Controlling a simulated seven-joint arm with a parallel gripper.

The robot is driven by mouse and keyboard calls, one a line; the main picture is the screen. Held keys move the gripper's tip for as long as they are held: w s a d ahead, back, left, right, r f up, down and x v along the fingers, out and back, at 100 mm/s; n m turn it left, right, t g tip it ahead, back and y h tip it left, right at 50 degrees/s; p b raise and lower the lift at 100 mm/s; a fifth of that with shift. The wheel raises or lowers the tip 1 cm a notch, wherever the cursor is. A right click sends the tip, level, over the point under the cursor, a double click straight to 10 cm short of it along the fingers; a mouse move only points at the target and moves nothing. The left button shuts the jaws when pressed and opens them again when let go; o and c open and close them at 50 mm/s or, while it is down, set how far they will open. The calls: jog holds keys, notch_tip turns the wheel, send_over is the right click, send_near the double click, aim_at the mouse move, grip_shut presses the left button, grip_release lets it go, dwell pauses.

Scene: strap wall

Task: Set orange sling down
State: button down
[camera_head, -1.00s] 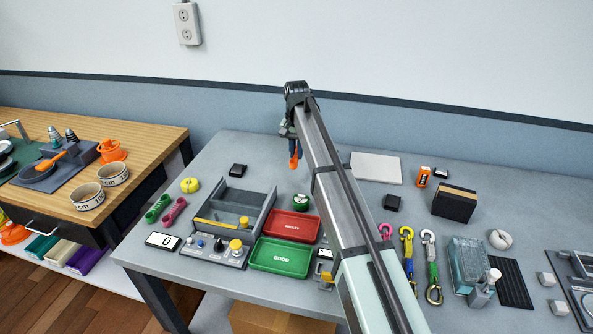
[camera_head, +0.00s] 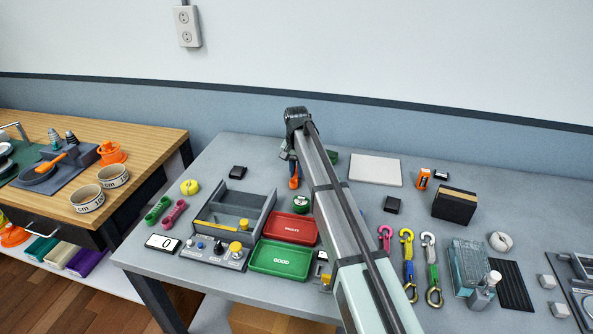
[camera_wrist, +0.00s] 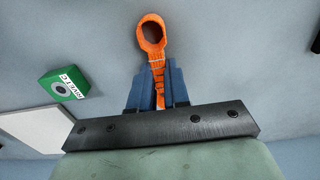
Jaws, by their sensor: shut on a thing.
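The orange sling (camera_wrist: 153,36) is in my gripper (camera_wrist: 158,92) in the wrist view, its ring end sticking out beyond the two blue fingers. The fingers are shut on its narrow ribbed part. In the head view the orange sling (camera_head: 294,182) hangs below my gripper (camera_head: 293,166), over the back middle of the grey table (camera_head: 270,165). I cannot tell whether its lower end touches the table. My arm hides part of the table to the right of it.
A grey bin (camera_head: 232,212) stands to the left. A white plate (camera_head: 375,170) lies to the right. The table between the black block (camera_head: 237,172) and the sling is clear.

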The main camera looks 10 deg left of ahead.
aim_at(296, 173)
jog(key=c, duration=1.1)
grip_release()
notch_tip(296, 173, up, 12)
jog(key=shift+r, duration=0.1)
